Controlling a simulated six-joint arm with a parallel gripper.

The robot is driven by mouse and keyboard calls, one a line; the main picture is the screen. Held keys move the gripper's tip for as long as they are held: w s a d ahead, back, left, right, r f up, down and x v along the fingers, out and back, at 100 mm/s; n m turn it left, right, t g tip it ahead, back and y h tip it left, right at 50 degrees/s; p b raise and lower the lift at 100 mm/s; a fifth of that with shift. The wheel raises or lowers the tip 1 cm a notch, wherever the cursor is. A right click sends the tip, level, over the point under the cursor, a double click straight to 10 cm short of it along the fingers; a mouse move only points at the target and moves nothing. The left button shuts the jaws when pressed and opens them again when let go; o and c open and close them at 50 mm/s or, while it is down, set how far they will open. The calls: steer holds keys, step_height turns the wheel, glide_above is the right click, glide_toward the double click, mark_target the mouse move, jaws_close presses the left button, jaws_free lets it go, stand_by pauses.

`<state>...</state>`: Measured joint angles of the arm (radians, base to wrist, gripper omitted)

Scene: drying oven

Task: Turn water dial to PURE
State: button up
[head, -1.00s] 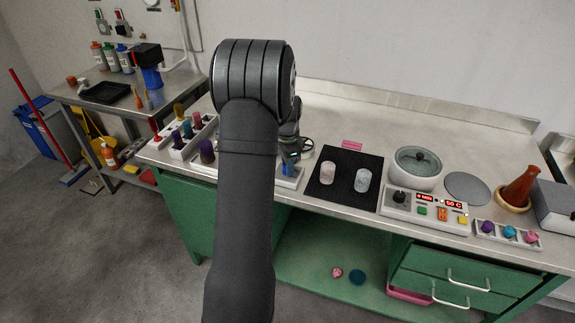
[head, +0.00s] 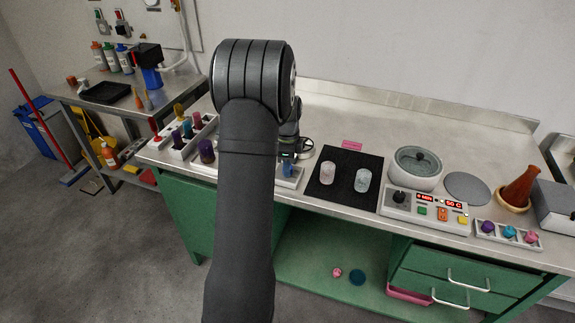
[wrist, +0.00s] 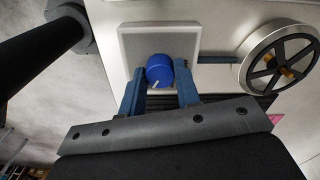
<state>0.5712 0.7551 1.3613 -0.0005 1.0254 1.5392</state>
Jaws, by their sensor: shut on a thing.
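The blue water dial (wrist: 160,71) is a round knob with a white pointer mark, set on a pale square panel (wrist: 186,44). In the wrist view my gripper (wrist: 160,84) has its two blue fingers on either side of the dial, shut on it. The white mark points to the lower left of that picture. No PURE lettering can be read. In the head view the dial (head: 287,168) is a small blue spot beside my arm, and my arm hides most of the panel.
A spoked wheel (wrist: 279,57) stands right of the panel. In the head view a black mat (head: 344,187) with two beakers lies to the right, then a control box (head: 424,210) and a lidded pot (head: 415,166). Coloured stoppers in racks (head: 190,140) stand left of my arm.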

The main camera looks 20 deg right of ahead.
steer(key=o, duration=1)
steer(key=shift+c, duration=0.2)
steer(key=shift+r, duration=0.15)
step_height(320, 180, up, 17)
steer(key=shift+r, duration=0.1)
step_height(320, 180, down, 18)
steer(key=shift+r, duration=0.25)
stand_by(0.5)
